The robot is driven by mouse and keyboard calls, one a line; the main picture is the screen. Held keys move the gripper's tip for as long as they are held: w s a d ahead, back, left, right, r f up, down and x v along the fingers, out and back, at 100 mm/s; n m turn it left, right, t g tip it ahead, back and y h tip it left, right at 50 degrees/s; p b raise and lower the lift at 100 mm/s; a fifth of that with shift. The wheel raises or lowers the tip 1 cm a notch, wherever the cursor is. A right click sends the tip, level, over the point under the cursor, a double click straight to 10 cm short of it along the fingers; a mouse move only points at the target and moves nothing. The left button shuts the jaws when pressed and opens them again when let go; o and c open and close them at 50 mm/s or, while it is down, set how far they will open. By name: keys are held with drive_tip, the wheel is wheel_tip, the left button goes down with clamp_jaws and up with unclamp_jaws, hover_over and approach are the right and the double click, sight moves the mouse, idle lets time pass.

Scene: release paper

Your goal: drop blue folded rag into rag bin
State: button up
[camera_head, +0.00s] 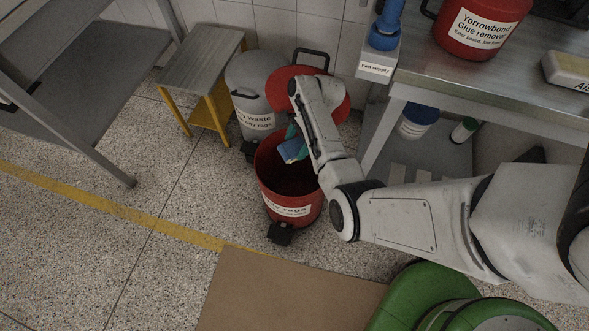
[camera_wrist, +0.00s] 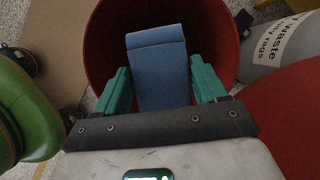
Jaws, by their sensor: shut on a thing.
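The blue folded rag (camera_wrist: 158,70) is between the two teal fingers of my gripper (camera_wrist: 160,90) in the wrist view. My gripper is shut on it. In the head view the rag (camera_head: 291,150) shows beside my gripper (camera_head: 292,134), over the mouth of the red rag bin (camera_head: 290,207), partly hidden by my arm. The bin's round red lid stands open behind it, and its label is partly readable. In the wrist view the red bin wall (camera_wrist: 103,45) surrounds the rag on the far side and both sides. How deep the rag hangs is hard to tell.
A grey waste bin (camera_head: 249,85) stands just behind the red bin. A small yellow-legged step stool (camera_head: 203,75) is to its left. A metal workbench (camera_head: 480,75) is at the right. A brown mat (camera_head: 280,295) and my green base are in front. The floor at left is clear.

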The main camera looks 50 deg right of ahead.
drive_tip(key=shift+f+b, duration=2.65)
drive_tip(key=shift+f, duration=0.05)
drive_tip(key=o, duration=1.2)
drive_tip(key=shift+c, duration=0.2)
drive_tip(key=shift+r, duration=0.15)
drive_tip(key=p+v, duration=0.3)
drive_tip(key=v, duration=0.7)
drive_tip(key=shift+d+r+p, duration=0.15)
drive_tip(key=shift+r+p, duration=0.1)
drive_tip(key=shift+p, duration=0.1)
